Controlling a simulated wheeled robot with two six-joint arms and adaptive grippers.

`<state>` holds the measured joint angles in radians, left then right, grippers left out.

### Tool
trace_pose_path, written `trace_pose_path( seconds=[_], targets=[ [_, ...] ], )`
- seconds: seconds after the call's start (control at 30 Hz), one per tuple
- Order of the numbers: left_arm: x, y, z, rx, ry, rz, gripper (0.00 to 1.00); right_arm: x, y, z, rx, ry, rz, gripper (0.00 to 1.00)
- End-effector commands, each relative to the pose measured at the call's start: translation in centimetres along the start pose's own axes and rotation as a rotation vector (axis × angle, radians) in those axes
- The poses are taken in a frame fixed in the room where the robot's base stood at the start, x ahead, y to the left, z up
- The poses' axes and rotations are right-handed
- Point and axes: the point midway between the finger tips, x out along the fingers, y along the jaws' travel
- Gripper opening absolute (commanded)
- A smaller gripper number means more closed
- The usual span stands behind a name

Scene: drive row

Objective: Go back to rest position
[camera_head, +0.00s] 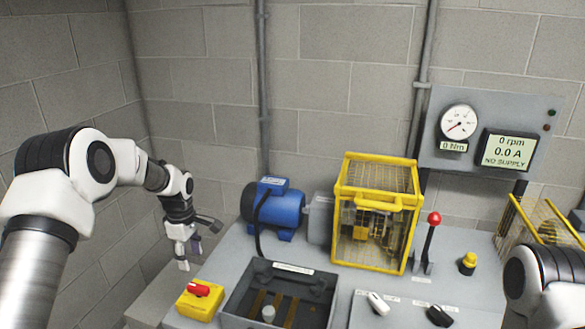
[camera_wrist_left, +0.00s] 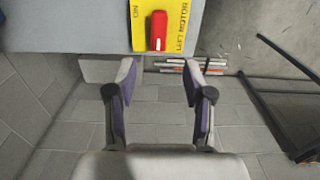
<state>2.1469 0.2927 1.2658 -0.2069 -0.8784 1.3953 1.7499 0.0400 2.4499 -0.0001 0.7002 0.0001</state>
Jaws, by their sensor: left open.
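My left gripper (camera_head: 188,257) hangs at the left end of the grey bench, pointing down, open and empty. In the left wrist view its two fingers (camera_wrist_left: 157,85) are apart with only floor between them. A yellow switch box with a red handle (camera_head: 200,298) stands at the bench's near left corner. It also shows just beyond the fingertips in the left wrist view (camera_wrist_left: 172,38), apart from them. My right arm shows at the lower right edge, but its gripper is out of view.
The bench holds a blue motor (camera_head: 276,208), a yellow guard cage (camera_head: 375,214), an open grey box (camera_head: 279,293), a red-knobbed lever (camera_head: 430,240) and a yellow button (camera_head: 468,263). A panel (camera_head: 487,138) reads 0 rpm, 0.0 A, NO SUPPLY. A block wall stands behind.

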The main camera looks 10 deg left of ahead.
Motion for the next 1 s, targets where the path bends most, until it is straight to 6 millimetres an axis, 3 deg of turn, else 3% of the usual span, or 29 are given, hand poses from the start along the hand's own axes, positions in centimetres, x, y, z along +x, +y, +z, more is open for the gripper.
trace_pose_path(
  seconds=[0.13,0.27,0.4,0.47,0.5,0.57,0.6,0.7,0.8,0.9,1.0],
  targets=[
    [5.3,-2.2,1.6,0.031,0.005,-0.102,0.52,0.6,0.0,0.0,0.0,0.0,0.0,0.4],
    [12.3,-9.0,5.2,0.081,-0.023,-0.281,0.52,0.9,0.0,0.0,0.0,0.0,0.0,0.4],
    [19.2,-17.4,9.4,0.216,-0.074,-0.383,0.52,1.3,0.0,0.0,0.0,0.0,0.0,0.4],
    [21.7,-21.5,11.2,0.307,-0.105,-0.404,0.52,1.5,0.0,0.0,0.0,0.0,0.0,0.4],
    [23.1,-24.6,12.4,0.379,-0.129,-0.412,0.52,1.6,0.0,0.0,0.0,0.0,0.0,0.4],
    [24.8,-29.6,14.1,0.512,-0.167,-0.409,0.52,1.8,0.0,0.0,0.0,0.0,0.0,0.4],
    [25.4,-33.2,15.1,0.62,-0.191,-0.392,0.52,1.9,0.0,0.0,0.0,0.0,0.0,0.4],
    [25.0,-39.1,16.6,0.917,-0.204,-0.288,0.52,1.9,0.0,0.0,0.0,0.0,0.0,0.4],
    [23.5,-39.9,16.7,1.179,-0.137,-0.145,0.52,1.8,0.0,0.0,0.0,0.0,0.0,0.4],
    [23.5,-37.3,16.3,1.376,-0.029,-0.02,0.52,1.9,0.0,0.0,0.0,0.0,0.0,0.4],
    [23.5,-36.4,16.2,1.463,0.003,0.012,0.52,1.8,0.0,0.0,0.0,0.0,0.0,0.4]
  ],
)
